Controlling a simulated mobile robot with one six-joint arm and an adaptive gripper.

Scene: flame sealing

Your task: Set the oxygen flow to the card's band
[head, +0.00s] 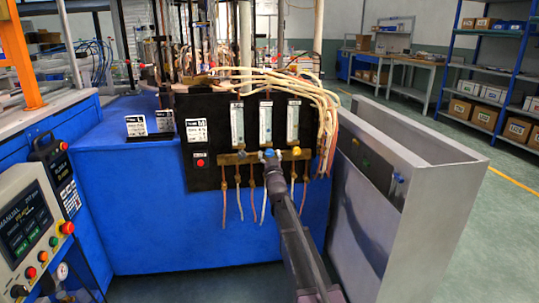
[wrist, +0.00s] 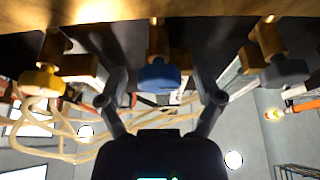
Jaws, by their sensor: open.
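A black panel (head: 208,165) carries three upright flow tubes: left (head: 237,125), middle (head: 265,123) and right (head: 292,120). Their scale readings are too small to read. A blue knob (wrist: 159,77) sits under the middle tube, between a yellow knob (wrist: 41,81) and a grey knob (wrist: 285,73) in the wrist view. My gripper (wrist: 160,96) is open, with one finger on each side of the blue knob and visible gaps. In the head view my gripper (head: 270,160) hides part of the knob row.
A label (head: 197,130) and a red button (head: 200,162) are on the panel's left. Pale hoses (head: 275,77) loop over its top, and thin tubes hang below the brass manifold. A grey open-topped bin (head: 430,215) stands close on the right. A control box (head: 30,230) is at left.

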